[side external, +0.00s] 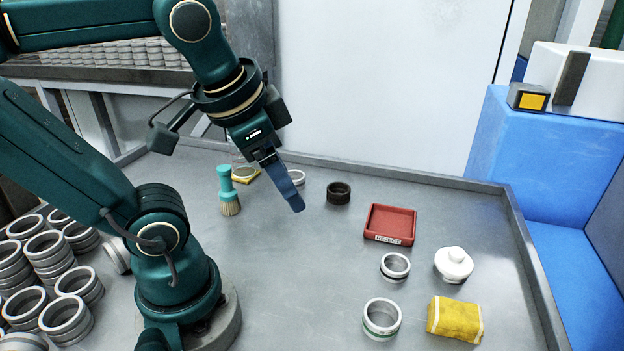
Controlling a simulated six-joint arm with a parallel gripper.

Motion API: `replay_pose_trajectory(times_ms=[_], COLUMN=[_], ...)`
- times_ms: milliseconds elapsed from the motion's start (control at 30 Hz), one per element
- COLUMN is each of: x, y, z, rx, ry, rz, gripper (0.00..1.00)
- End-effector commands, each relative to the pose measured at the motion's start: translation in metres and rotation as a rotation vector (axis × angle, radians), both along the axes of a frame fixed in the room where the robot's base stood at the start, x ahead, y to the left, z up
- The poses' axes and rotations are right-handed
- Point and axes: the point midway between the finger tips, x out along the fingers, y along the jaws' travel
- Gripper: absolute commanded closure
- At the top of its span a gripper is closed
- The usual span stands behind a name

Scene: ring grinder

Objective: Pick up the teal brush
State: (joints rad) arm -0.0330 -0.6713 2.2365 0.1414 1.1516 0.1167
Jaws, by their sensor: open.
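The teal brush (226,183) stands upright on the grey metal table (290,270), bristles down, at the back left of the work area. Its teal handle is up and its tan bristles touch the table. My gripper (297,207) is in the air to the right of the brush and points down and to the right. Its blue fingers overlap in this view, so the gap between them is hidden. I see nothing held in it, and it is apart from the brush.
A yellow piece with a ring (244,174) is just behind the brush. A dark ring (339,193), red tray (390,222), metal rings (395,266), white lidded pot (454,263) and yellow cloth (455,318) are to the right. Stacked rings (45,255) fill the left. The table has raised edges.

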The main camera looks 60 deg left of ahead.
Motion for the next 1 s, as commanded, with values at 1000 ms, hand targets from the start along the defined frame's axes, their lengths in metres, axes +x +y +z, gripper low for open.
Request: replay_pose_trajectory(times_ms=[1000], x=[-0.031], y=[0.241], z=[-0.014], rx=[1.067], ry=[1.294], rz=[-0.972], gripper=[0.31])
